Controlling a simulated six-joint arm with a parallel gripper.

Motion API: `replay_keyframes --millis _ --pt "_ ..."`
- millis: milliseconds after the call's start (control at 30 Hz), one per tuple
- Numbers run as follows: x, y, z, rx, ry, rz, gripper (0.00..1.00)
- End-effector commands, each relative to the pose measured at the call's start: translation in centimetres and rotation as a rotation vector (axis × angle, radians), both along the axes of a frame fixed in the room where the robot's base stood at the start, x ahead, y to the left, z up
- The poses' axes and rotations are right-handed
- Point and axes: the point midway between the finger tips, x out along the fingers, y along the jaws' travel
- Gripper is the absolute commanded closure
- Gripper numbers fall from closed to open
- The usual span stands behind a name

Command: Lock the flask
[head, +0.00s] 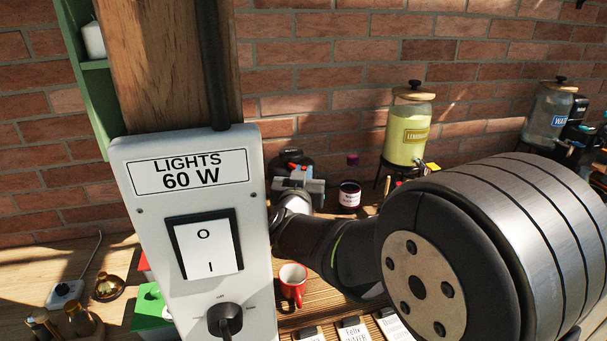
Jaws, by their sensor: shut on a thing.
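A dark, rounded vessel with a black top (290,158), which looks like the flask, stands near the brick wall in the head view, left of the dark jar. My gripper (303,185) is right in front of it and covers its lower part. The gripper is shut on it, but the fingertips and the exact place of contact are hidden. Small red and blue parts (302,174) show at the gripper; I cannot tell whether they belong to the flask. Its lock cannot be made out.
A post with a light switch box (200,215) blocks the left foreground. A red mug (292,283), a dark jar (349,196) and a lemonade dispenser (409,128) stand close by. A water dispenser (547,112) is at right. Name cards (353,329) lie in front.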

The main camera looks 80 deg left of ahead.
Motion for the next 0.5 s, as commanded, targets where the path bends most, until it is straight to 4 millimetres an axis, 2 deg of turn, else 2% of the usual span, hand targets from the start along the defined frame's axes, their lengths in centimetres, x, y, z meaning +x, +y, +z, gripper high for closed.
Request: replay_keyframes --millis 233,267,333,367,500 --pt "-0.06 0.09 0.37 0.007 -0.001 0.002 1.00" --pt "-0.06 0.09 0.37 0.007 -0.001 0.002 0.82" --pt "-0.05 0.08 0.35 0.007 -0.001 0.001 0.68" --pt "-0.05 0.07 0.32 0.006 0.000 0.001 0.64" --pt "-0.03 0.06 0.22 0.004 -0.001 0.001 0.64"
